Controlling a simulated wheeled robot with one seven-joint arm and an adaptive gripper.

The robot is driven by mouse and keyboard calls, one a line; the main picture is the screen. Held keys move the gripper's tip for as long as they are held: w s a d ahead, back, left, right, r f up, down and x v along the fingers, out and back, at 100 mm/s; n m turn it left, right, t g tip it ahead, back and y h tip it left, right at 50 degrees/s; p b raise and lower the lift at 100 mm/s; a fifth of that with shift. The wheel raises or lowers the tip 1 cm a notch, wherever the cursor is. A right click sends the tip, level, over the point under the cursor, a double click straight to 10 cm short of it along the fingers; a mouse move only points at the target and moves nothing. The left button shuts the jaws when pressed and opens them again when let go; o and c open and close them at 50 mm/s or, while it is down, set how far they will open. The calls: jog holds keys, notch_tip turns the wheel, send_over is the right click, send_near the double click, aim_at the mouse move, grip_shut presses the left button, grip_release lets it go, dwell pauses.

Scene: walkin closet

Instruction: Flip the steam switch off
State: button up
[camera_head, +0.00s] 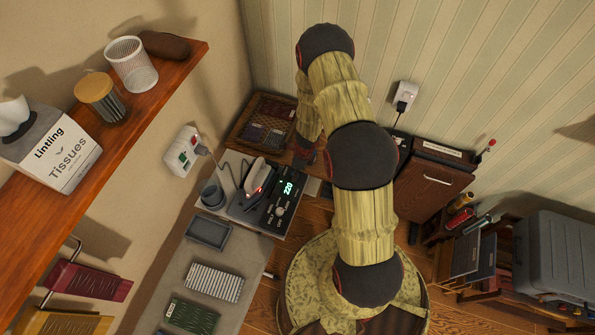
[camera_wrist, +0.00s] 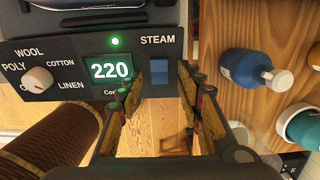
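The steam switch (camera_wrist: 159,71) is a blue rocker under the word STEAM on a dark control panel (camera_wrist: 75,58) in the wrist view. Which way it is set I cannot tell. A green light (camera_wrist: 115,41) and a display reading 220 (camera_wrist: 110,70) are lit to its left. My gripper (camera_wrist: 156,92) is open and empty, with one fingertip below left of the switch and the other just right of it; contact is unclear. In the head view the steam station (camera_head: 270,208) carries an iron (camera_head: 257,178); my gripper is not clearly visible there.
A fabric dial (camera_wrist: 37,80) is on the panel's left. A brown ribbed cylinder (camera_wrist: 45,140) is below left, and a blue bottle (camera_wrist: 243,68) lies right. In the head view a grey tray (camera_head: 208,232) and folded cloths (camera_head: 214,282) are near the station; a wooden shelf (camera_head: 125,115) is left.

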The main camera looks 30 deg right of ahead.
notch_tip(320, 180, up, 12)
jog(key=s+d, duration=0.1)
dwell(0.5)
jog(key=shift+s+f, duration=0.1)
dwell(0.4)
jog(key=s+a+r+n+t+b, duration=0.1)
jog(key=s+a+r+n+b, duration=0.4)
jog(key=n+b, duration=0.4)
jog(key=s+a+r+n+t+b, duration=0.2)
jog(key=s+a+r+n+b, duration=0.3)
jog(key=s+n+b, duration=0.3)
jog(key=s+a+r+n+t+h+b, duration=0.1)
jog(key=s+a+r+n+b, duration=0.3)
jog(key=n+b, duration=0.7)
jog(key=shift+s+a+r+b, duration=0.4)
jog(key=shift+s+r+b, duration=0.15)
jog(key=shift+s+r, duration=0.5)
